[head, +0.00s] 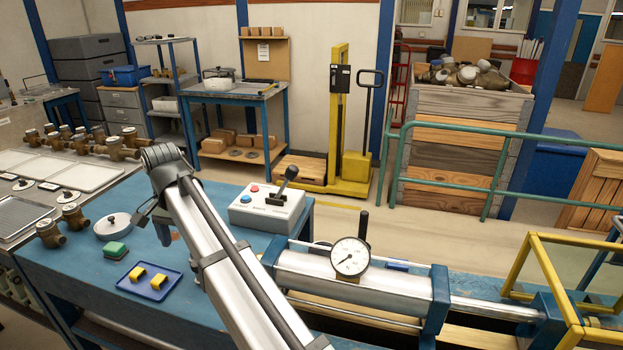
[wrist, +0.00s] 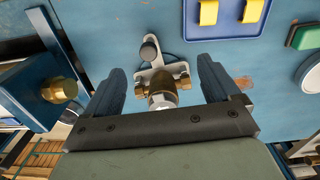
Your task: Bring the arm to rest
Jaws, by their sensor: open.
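My gripper (wrist: 161,64) is open in the wrist view, with one dark finger on each side of a brass fitting (wrist: 175,82). The fitting sits at a pale bracket with a dark round knob on the blue bench (wrist: 130,22). Gaps show between the fitting and both fingers; I cannot tell the height between them. In the head view my arm (head: 225,255) reaches from the bottom edge up and left over the bench (head: 215,190). Its bent wrist is above the bench, and the fitting is not clearly visible there.
A blue tray (head: 150,282) with yellow pieces, a green sponge (head: 115,250) and a white round dish (head: 112,227) lie left of my arm. A control box (head: 266,208) with a lever and a cylinder with a gauge (head: 350,257) stand right. Brass meters (head: 75,217) stand far left.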

